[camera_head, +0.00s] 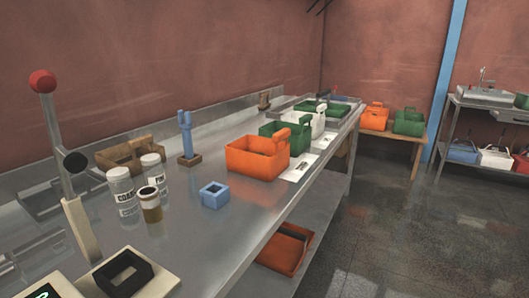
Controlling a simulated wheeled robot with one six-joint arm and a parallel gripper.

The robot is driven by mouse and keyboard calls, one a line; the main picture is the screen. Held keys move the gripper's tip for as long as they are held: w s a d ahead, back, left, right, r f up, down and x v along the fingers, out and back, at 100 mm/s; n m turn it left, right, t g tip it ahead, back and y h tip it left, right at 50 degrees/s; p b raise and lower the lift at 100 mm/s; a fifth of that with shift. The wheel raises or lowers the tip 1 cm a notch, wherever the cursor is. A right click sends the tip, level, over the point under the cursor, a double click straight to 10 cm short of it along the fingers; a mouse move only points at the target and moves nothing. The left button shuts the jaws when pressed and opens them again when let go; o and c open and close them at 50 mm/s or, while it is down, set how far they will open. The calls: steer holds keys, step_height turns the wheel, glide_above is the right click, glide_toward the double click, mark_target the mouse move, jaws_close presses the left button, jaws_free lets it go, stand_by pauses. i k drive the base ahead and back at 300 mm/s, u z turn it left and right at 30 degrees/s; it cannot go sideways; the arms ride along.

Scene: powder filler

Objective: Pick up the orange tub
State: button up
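A second, smaller-looking orange tub (374,118) stands on a wooden table at the back. An orange tub or tray (283,252) lies on the shelf under the bench, partly hidden by the bench edge. My gripper is not clearly in view. Thin dark shapes (318,6) show at the top edge; I cannot tell what they are.
Open floor (400,225) lies right of the bench.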

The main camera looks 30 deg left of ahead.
mark_target(262, 158)
steer(key=u, duration=0.3)
steer(key=i, duration=0.65)
steer(key=u, duration=0.95)
steer(key=i, duration=0.45)
steer(key=u, duration=0.4)
